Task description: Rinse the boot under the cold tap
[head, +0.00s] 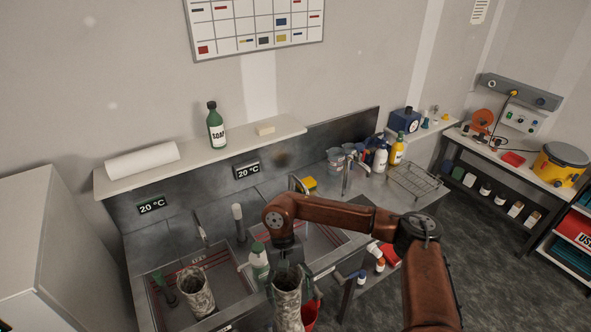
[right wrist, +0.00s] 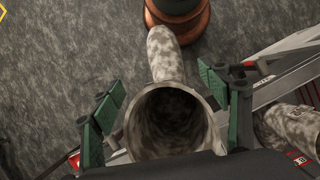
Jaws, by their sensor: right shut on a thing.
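A camouflage-patterned boot (head: 287,305) hangs in my right gripper (head: 287,270) in front of the sink's front edge. The right wrist view looks into the boot's open top (right wrist: 170,118), with the green finger pads of my right gripper (right wrist: 167,112) on either side of the shaft. A second similar boot (head: 197,292) stands in the left basin (head: 145,293) and shows in the right wrist view (right wrist: 295,130). Two displays (head: 152,205) (head: 247,170) both read 20 °C. No running water is visible. My left gripper is out of view.
A red bucket (head: 311,314) is below the held boot. A shelf (head: 205,157) with a soap bottle (head: 216,127) runs above. A wire rack (head: 417,180) and bottles crowd the right end.

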